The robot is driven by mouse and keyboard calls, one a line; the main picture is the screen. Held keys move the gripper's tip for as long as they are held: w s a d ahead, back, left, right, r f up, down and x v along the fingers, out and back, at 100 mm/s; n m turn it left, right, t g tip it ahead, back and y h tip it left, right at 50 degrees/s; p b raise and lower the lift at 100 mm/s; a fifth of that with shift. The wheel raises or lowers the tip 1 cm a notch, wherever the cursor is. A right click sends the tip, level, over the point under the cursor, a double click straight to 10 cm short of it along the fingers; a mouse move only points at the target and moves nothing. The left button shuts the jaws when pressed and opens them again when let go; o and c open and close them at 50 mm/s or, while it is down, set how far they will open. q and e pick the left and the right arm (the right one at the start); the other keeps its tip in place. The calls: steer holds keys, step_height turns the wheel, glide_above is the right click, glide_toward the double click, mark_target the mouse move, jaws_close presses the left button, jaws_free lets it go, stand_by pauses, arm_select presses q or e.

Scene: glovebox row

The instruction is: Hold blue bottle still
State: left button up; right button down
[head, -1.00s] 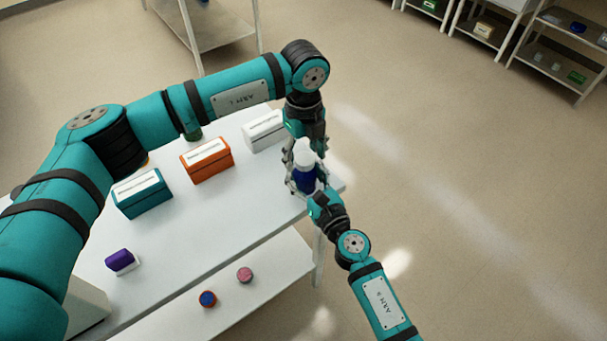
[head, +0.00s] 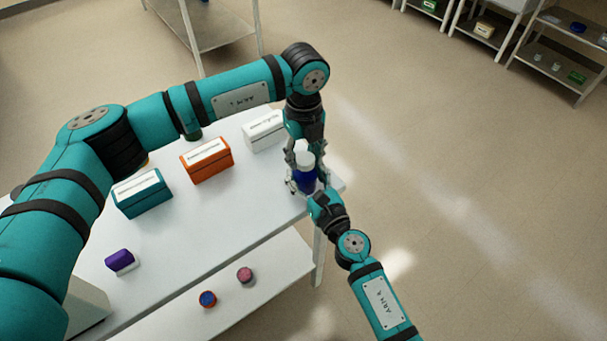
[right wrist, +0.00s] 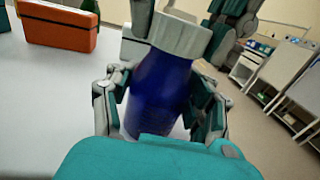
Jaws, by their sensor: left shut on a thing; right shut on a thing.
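The blue bottle (head: 305,181) with its white cap (head: 305,159) is upright near the table's right corner. My right gripper (head: 311,190) comes from the front and is shut on the bottle's body. In the right wrist view the blue body (right wrist: 160,92) sits between its two fingers, with the ribbed cap (right wrist: 180,34) above. My left gripper (head: 302,152) points down from above and is shut on the cap, with a finger on either side. The bottle's base is hidden, so I cannot tell whether it touches the table.
On the white table (head: 215,218) stand a teal box (head: 142,198), an orange box (head: 207,163), a white box (head: 264,132) and a purple item (head: 120,260). A lower shelf (head: 255,290) holds two small round caps. Open floor lies to the right.

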arm_select(q)
steer(key=m, duration=0.7)
steer(key=shift+d, duration=0.15)
steer(key=m, duration=0.7)
steer(key=shift+d, duration=0.15)
steer(key=m, duration=0.7)
steer(key=shift+s, duration=0.1)
steer(key=m, duration=0.5)
steer(key=shift+s, duration=0.1)
arm_select(e)
steer(key=shift+a, duration=0.1)
arm_select(q)
steer(key=m, duration=0.3)
steer(key=shift+m, duration=0.3)
steer(key=o, duration=1.4)
steer(key=shift+c, duration=0.2)
step_height(320, 180, up, 12)
